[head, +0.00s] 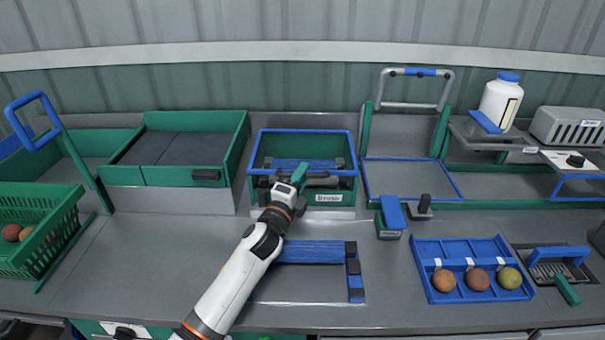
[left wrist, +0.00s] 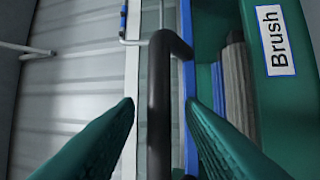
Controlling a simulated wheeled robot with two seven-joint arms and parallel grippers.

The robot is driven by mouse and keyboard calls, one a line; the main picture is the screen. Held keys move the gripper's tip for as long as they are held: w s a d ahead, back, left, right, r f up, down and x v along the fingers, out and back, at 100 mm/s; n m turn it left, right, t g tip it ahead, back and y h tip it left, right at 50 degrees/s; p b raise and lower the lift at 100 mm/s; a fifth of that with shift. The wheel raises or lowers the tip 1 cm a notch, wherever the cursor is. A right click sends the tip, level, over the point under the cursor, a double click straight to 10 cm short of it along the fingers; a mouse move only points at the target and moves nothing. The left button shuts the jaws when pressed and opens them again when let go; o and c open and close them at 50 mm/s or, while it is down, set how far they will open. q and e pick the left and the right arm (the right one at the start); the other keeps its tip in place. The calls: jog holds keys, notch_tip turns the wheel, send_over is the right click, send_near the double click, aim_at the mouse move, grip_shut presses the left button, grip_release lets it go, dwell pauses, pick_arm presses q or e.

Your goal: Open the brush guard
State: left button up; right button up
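The brush unit is a green box (head: 262,190) with a "Brush" label (head: 328,198), which also shows in the left wrist view (left wrist: 274,42). The guard on top has a blue frame (head: 305,131) and appears closed; blue rollers show inside. A black bar handle (left wrist: 160,100) runs along the guard's front edge. My left gripper (head: 302,178) is at this handle. In the left wrist view its green fingers (left wrist: 158,105) are open, one on each side of the bar, with gaps visible. The head view partly hides the handle behind the gripper. My right gripper is not in view.
A blue tray (head: 431,275) with several round fruits sits at right. A green block with a blue top (head: 391,215) stands right of the brush unit. A blue slatted panel (head: 312,252) lies in front, beside my left arm. A green crate (head: 35,215) is at left.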

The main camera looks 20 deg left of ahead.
pick_arm(q)
jog(key=shift+w+d+r, duration=0.1)
jog(key=shift+w, duration=0.4)
grip_shut()
